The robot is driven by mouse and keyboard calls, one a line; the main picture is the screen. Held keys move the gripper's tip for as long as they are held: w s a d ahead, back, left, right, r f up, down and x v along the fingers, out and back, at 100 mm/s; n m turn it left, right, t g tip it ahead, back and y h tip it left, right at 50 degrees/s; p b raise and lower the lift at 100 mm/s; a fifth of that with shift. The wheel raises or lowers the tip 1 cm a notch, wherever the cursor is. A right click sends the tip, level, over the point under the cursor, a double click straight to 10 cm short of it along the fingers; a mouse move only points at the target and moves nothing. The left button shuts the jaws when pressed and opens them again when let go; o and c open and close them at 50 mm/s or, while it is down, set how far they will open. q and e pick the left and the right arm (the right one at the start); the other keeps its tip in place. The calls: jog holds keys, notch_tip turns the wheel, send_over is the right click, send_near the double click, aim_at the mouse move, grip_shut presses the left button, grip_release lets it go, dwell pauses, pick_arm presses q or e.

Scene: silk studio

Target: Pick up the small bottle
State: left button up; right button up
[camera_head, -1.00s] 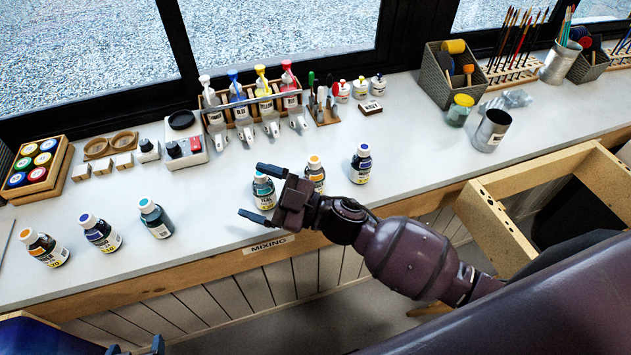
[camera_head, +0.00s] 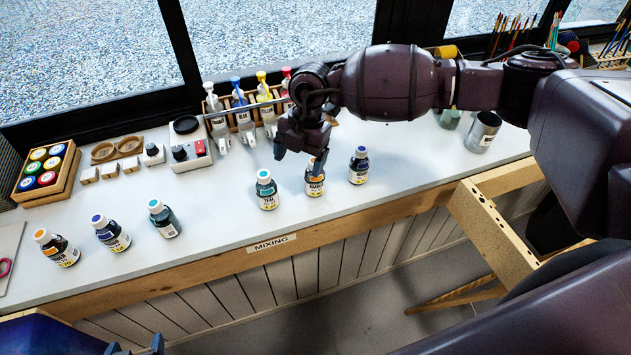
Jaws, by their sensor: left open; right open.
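Several small capped bottles stand on the white bench. On the right are a teal-capped bottle (camera_head: 266,193), an orange-capped bottle (camera_head: 315,187) and a blue-capped bottle (camera_head: 358,168). On the left are another orange-capped bottle (camera_head: 60,251), a blue-capped bottle (camera_head: 112,236) and a teal-capped bottle (camera_head: 165,221). My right gripper (camera_head: 301,160) is open, points down and holds nothing. Its right finger overlaps the top of the right-hand orange-capped bottle; I cannot tell whether they touch. My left gripper (camera_head: 136,346) is open at the bottom edge, mostly out of frame.
A rack of pump bottles (camera_head: 240,112) stands by the window, partly behind my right arm. A tray of round jars (camera_head: 45,172) is at the left. A metal cup (camera_head: 483,132) stands at the right. The bench between the two bottle groups is clear.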

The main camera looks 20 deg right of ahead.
jog(key=w+d+r, duration=0.1)
jog(key=w+d+h, duration=0.1)
jog(key=d+r+m+t+h, duration=0.1)
jog(key=d, duration=0.1)
jog(key=shift+w+d+r, duration=0.1)
jog(key=shift+w+r, duration=0.2)
jog(key=shift+w, duration=0.1)
jog(key=shift+d+f, duration=0.1)
jog(key=shift+f, duration=0.1)
jog(key=shift+f+p, duration=0.65)
jog(key=shift+f, duration=4.55)
jog(key=shift+w, duration=0.1)
jog(key=c, duration=1.1)
jog(key=shift+r, duration=0.15)
